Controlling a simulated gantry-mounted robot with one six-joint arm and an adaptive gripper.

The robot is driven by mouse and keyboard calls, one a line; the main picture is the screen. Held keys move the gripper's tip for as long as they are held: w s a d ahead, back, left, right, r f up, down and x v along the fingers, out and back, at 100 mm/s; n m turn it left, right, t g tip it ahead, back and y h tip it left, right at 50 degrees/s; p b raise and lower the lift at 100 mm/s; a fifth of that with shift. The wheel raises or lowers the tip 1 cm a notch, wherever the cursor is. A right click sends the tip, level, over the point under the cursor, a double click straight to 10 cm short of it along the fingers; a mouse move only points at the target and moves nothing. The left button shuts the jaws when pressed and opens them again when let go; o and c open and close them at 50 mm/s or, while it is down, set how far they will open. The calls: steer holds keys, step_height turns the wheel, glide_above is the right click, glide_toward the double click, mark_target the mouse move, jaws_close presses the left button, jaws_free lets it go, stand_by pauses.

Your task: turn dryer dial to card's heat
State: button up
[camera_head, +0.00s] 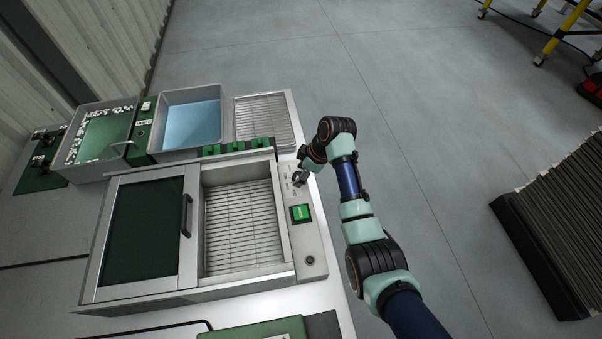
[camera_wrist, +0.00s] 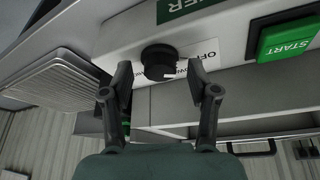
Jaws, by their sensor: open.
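The dryer dial (camera_wrist: 159,62) is a round black knob on the dryer's light panel, seen in the wrist view, with a white mark low on its face. A white label beside it reads "OFF"; its other words are partly hidden by the knob. My gripper (camera_wrist: 160,85) is open, one finger on each side of the dial; I cannot tell whether either touches it. I cannot make out a heat card in either view.
A green START button (camera_head: 301,213) is beside the dial; it also shows in the wrist view (camera_wrist: 287,40). The dryer's sliding lid (camera_head: 146,229) leaves a wire rack (camera_head: 240,230) uncovered. Grey and blue-filled trays stand behind.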

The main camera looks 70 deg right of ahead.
steer(key=shift+c, duration=0.2)
jaws_close()
steer(key=shift+r+p, duration=0.2)
steer(key=shift+p, duration=0.35)
steer(key=m+p, duration=0.1)
steer(key=p, duration=0.1)
steer(key=m+h+p, duration=0.1)
steer(key=p, duration=0.1)
steer(key=shift+a+r+m, duration=0.2)
steer(key=shift+m, duration=0.2)
steer(key=m+h+p, duration=0.1)
steer(key=m+p, duration=0.3)
steer(key=p, duration=0.1)
steer(key=shift+a+f+m+h, duration=0.1)
steer(key=shift+a+m+h, duration=0.05)
steer(key=shift+m+h, duration=0.2)
steer(key=m+p, duration=0.1)
steer(key=m, duration=0.1)
steer(key=m+g+h+p, duration=0.1)
steer(key=m, duration=0.1)
steer(key=shift+w+a+f+h, duration=0.1)
steer(key=shift+w+h, duration=0.05)
steer(key=shift+h, duration=0.1)
steer(key=shift+w+f+m+g+h+p, duration=0.15)
steer(key=shift+m+g+p, duration=0.2)
steer(key=shift+m, duration=0.7)
steer(key=shift+s+m+g+h+p, duration=0.15)
steer(key=shift+m+g, duration=0.3)
steer(key=shift+m, duration=0.55)
steer(key=shift+w, duration=0.1)
